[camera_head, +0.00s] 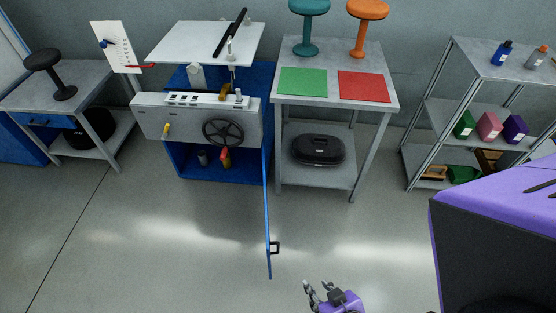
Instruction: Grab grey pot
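A small dark grey cylinder, possibly the grey pot (202,157), stands inside the open blue cabinet (225,174) at centre left. A red cone-shaped item with a yellow base (225,158) stands just to its right. My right gripper (318,286) is at the bottom of the view, over the floor, well in front of the cabinet and far from the cylinder. Its two grey fingers are spread apart with nothing between them. My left gripper is not in view.
The blue cabinet door (267,215) stands open, jutting toward me between the cabinet opening and my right gripper. A grey table (333,110) with stools and green and red mats is right of the cabinet. A shelf (450,105) stands far right. The floor ahead is clear.

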